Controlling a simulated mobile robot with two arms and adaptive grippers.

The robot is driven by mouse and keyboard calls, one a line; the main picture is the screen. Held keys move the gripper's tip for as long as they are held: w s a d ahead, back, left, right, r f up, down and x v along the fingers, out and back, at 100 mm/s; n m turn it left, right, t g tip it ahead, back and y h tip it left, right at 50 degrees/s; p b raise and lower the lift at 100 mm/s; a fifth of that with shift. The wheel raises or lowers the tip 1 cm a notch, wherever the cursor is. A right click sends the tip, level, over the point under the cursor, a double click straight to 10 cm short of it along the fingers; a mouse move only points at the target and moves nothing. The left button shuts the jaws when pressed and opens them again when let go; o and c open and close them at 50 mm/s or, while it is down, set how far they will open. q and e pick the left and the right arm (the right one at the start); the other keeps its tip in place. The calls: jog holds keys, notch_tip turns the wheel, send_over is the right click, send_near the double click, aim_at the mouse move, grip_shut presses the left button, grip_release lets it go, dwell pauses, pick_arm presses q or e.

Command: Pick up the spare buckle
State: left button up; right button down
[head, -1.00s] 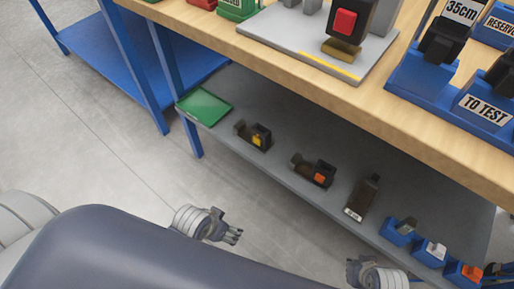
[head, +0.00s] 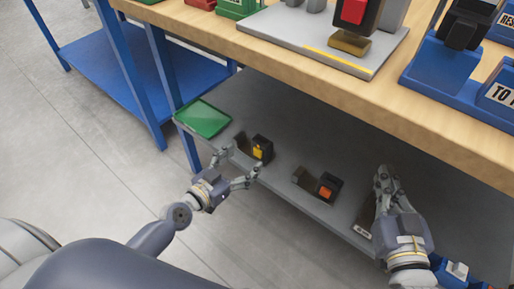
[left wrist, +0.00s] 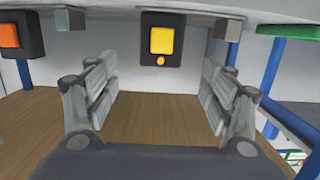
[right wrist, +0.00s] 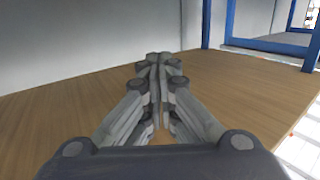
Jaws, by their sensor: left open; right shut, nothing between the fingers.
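A black buckle with a yellow button (head: 262,149) lies on the grey lower shelf; it also shows upper middle in the left wrist view (left wrist: 162,41). My left gripper (head: 240,163) is open, its fingers spread at the shelf's front edge just in front of this buckle, with nothing between them. A second black buckle with an orange button (head: 327,189) lies further right. A dark piece with a white label (head: 364,222) is partly hidden by my right gripper (head: 385,172), which is shut and empty over the shelf. I cannot tell which piece is the spare buckle.
A green tray (head: 203,119) lies at the shelf's left end. Blue holders (head: 455,272) stand at its right end, partly hidden by my right arm. The wooden bench top (head: 300,68) overhangs the shelf, and a blue leg (head: 162,75) stands at the left.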

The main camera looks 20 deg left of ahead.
aim_at(259, 146)
pick_arm(q)
jog(key=x, duration=0.4)
jog(key=shift+w+d, duration=0.15)
jog(key=shift+w, duration=0.1)
jog(key=x, duration=0.5)
jog(key=shift+w, duration=0.2)
jog(key=c, duration=1.6)
jog(key=shift+c, duration=0.4)
jog(key=shift+r, duration=0.15)
